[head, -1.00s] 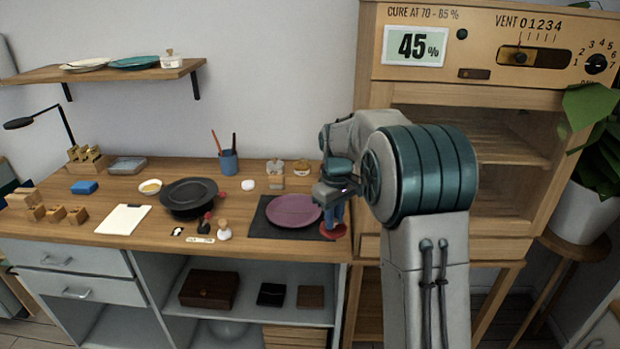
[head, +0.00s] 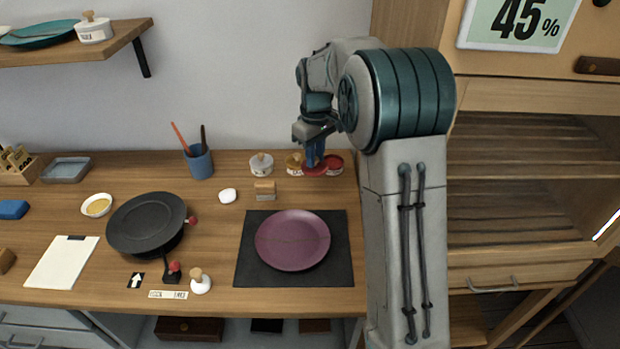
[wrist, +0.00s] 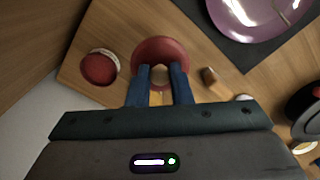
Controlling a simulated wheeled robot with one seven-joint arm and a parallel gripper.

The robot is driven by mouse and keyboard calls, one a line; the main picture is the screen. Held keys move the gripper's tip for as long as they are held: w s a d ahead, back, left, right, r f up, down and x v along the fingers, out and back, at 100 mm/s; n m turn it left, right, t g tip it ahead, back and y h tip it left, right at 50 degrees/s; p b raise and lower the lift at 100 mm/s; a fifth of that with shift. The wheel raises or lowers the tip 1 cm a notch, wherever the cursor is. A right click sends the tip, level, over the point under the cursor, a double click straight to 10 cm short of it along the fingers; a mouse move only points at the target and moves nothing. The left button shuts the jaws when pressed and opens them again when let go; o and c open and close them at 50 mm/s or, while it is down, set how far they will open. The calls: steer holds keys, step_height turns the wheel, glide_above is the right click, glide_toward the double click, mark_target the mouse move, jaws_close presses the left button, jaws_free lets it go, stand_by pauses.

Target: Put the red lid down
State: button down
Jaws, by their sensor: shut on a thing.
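My gripper (wrist: 162,73) is shut on the knob of the red lid (wrist: 160,50), a round dark-red disc held level below the blue fingers. In the head view the lid (head: 313,170) is at the back right of the workbench, beside an open red pot (head: 334,164) on its right. That pot also shows in the wrist view (wrist: 99,68), with red contents and a pale rim, apart from the lid there. I cannot tell whether the lid touches the bench.
A yellow-topped pot (head: 294,163) and a white knobbed pot (head: 262,164) stand left of the lid. A small wooden block (head: 265,190) is in front. A cracked purple plate (head: 292,240) lies on a dark mat (head: 244,275). Bare bench lies between mat and pots.

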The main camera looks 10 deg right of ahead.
mark_target(314, 194)
steer(key=shift+f, duration=5.1)
steer(key=c, duration=1.3)
jaws_free()
